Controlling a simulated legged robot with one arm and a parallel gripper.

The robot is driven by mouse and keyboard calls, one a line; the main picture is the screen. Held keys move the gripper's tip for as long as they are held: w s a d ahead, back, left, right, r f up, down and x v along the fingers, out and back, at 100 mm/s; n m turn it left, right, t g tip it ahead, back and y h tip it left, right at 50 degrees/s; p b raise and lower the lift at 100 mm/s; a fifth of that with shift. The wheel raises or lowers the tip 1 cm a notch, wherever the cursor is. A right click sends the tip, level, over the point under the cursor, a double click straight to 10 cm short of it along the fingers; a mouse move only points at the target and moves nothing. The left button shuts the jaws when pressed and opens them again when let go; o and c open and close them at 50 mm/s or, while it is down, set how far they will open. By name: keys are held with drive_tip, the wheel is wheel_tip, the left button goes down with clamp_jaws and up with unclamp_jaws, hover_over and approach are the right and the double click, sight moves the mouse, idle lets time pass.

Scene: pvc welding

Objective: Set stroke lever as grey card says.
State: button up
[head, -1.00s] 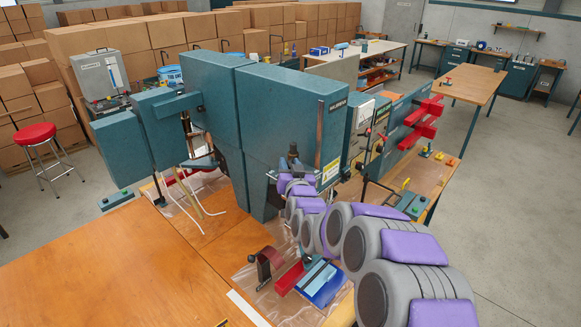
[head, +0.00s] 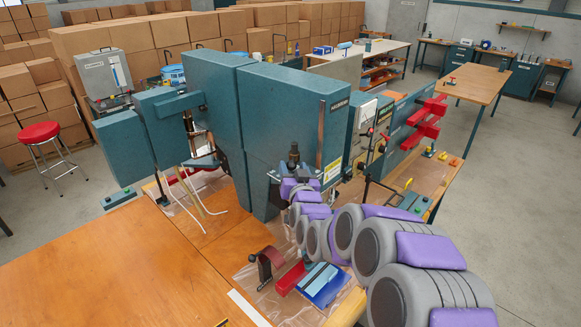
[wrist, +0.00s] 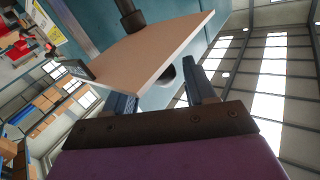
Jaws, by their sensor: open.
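My gripper (wrist: 158,82) is open in the wrist view, its two dark fingers apart with nothing clearly held between them. A flat tan plate (wrist: 150,52) lies just beyond the fingers, its near edge close to the left one; I cannot tell if they touch. A dark round rod (wrist: 131,16) meets the plate's far side. In the head view, my arm reaches to the front of the large teal press (head: 290,115), and its end is small and dark there. I cannot pick out the stroke lever or read a grey card for certain.
A yellow label (head: 332,171) is on the press's side. Red brackets (head: 427,120) stick out at the right. A red stool (head: 37,134) and stacked boxes stand at left.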

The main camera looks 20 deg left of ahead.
drive_tip(key=a+v, duration=0.1)
drive_tip(key=v, duration=1.3)
drive_tip(key=shift+s+d+b, duration=0.25)
drive_tip(key=shift+s+b, duration=0.15)
drive_tip(key=shift+s, duration=0.2)
